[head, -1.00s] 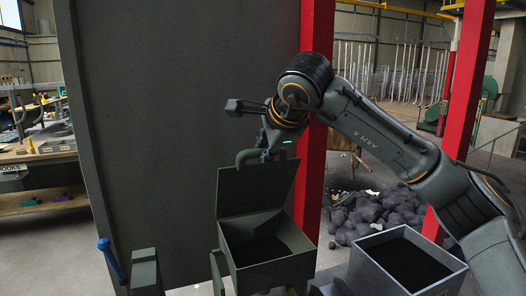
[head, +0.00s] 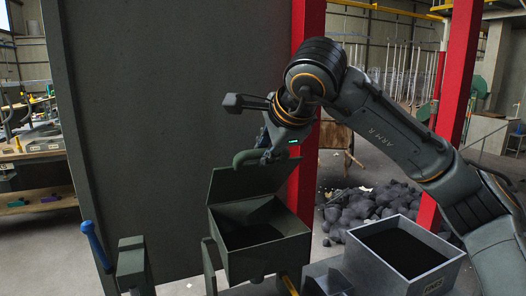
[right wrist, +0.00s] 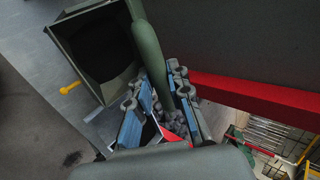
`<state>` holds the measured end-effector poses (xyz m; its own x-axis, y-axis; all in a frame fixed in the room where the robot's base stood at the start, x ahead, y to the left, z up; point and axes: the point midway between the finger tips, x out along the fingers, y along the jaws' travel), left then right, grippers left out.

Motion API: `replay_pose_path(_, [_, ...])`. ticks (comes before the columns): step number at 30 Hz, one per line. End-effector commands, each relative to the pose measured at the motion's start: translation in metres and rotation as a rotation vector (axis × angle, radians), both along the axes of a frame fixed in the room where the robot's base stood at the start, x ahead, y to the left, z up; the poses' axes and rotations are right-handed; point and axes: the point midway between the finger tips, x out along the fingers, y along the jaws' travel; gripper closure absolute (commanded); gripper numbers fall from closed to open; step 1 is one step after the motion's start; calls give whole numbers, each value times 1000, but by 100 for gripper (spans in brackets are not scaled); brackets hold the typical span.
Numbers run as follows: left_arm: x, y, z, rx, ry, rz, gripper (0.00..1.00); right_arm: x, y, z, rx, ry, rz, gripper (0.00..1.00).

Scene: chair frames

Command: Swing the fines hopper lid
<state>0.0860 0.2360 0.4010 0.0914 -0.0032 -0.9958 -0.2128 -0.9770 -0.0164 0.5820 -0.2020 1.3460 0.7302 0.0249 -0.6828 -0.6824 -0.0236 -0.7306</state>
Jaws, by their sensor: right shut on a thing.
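The green hopper (head: 268,254) stands open-topped at the centre of the head view, dark inside. Its lid (head: 238,183) is raised at the back edge, tilted, with a curved green handle (head: 243,157) at its top. My right gripper (head: 278,150) is at that handle and shut on it. In the right wrist view, the handle (right wrist: 150,48) runs down between the fingers of my right gripper (right wrist: 160,102), and the dark hopper opening (right wrist: 102,45) is at upper left. My left gripper is not in view.
A grey bin (head: 362,262) with dark contents stands right of the hopper. A post with a blue lever (head: 97,246) is at lower left. A dark panel (head: 170,110) and red posts (head: 306,185) stand behind. Dark lumps (head: 365,208) lie on the floor beyond.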

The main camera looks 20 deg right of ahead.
Motion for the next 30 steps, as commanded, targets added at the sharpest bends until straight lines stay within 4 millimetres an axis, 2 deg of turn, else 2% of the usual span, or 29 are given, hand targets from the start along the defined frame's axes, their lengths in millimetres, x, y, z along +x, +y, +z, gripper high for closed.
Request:
replay_pose_path(1, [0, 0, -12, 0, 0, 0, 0, -4, 0, -11, -2, 2, 1, 100])
replay_pose_path(7, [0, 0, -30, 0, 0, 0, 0, -20, -1, -25, -1, 2, 1, 100])
replay_pose_path(12, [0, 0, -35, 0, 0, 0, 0, -27, -1, -29, 0, 3, 0, 100])
replay_pose_path(23, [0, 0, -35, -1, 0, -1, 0, -28, -1, -29, 0, 1, 0, 100])
replay_pose_path(30, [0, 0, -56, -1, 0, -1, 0, -38, -2, -49, -1, 0, 1, 100])
